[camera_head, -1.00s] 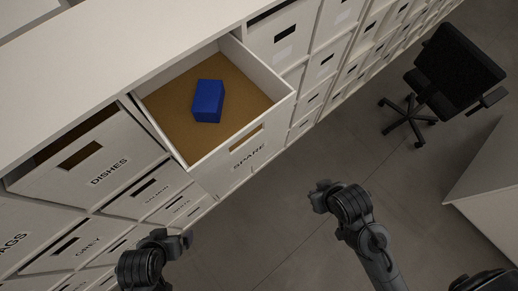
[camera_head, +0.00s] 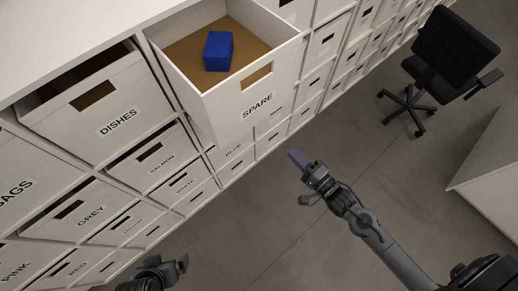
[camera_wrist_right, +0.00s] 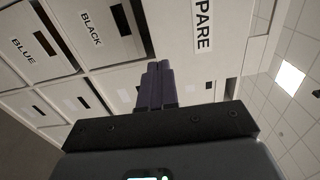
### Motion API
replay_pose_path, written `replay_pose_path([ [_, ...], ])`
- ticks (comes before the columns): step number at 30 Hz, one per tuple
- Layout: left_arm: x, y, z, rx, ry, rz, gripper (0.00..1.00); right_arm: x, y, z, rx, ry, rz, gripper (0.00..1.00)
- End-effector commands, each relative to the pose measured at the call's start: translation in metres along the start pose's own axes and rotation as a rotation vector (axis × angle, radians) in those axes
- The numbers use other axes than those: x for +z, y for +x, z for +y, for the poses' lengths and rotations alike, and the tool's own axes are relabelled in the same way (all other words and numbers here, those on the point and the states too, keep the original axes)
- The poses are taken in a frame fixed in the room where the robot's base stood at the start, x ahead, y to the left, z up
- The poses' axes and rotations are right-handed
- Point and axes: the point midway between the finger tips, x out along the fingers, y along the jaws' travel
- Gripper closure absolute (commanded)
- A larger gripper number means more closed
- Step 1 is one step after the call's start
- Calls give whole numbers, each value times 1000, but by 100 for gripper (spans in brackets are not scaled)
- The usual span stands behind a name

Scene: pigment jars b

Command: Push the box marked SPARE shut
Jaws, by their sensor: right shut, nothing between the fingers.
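The white box marked SPARE (camera_head: 235,108) is pulled out of the shelf unit and open at the top. Its brown inside holds a blue block (camera_head: 218,51). Its label also shows on the box in the right wrist view (camera_wrist_right: 203,25). My right gripper (camera_head: 297,158) is shut and empty, its purple fingers together. It is to the lower right of the box front, apart from it in the head view. The shut fingers also show in the right wrist view (camera_wrist_right: 158,75). My left gripper (camera_head: 182,264) is at the bottom edge, partly out of view; its jaws are unclear.
The box marked DISHES (camera_head: 105,110) sits left of SPARE in the white shelf unit. Several smaller labelled boxes, such as GREY (camera_head: 78,215), fill the unit. A black office chair (camera_head: 445,65) and a white desk (camera_head: 490,165) are at the right. The grey floor (camera_head: 260,215) between is clear.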

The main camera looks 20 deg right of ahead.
Motion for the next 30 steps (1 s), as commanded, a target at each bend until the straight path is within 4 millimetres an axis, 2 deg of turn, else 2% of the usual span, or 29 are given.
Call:
replay_pose_path([
  [1,5,12,0,-1,1,-5,0,-6,0,15,10,-15,-3,100],
  [3,10,16,0,-2,4,-13,0,-8,2,16,7,-26,-7,100],
  [11,-2,9,0,-1,1,12,0,-8,20,13,5,-30,-8,100],
  [24,-3,-4,2,5,-6,5,0,-7,96,13,5,-30,-8,100],
  [30,-4,-10,1,5,-5,4,0,-7,124,13,6,-31,-9,100],
])
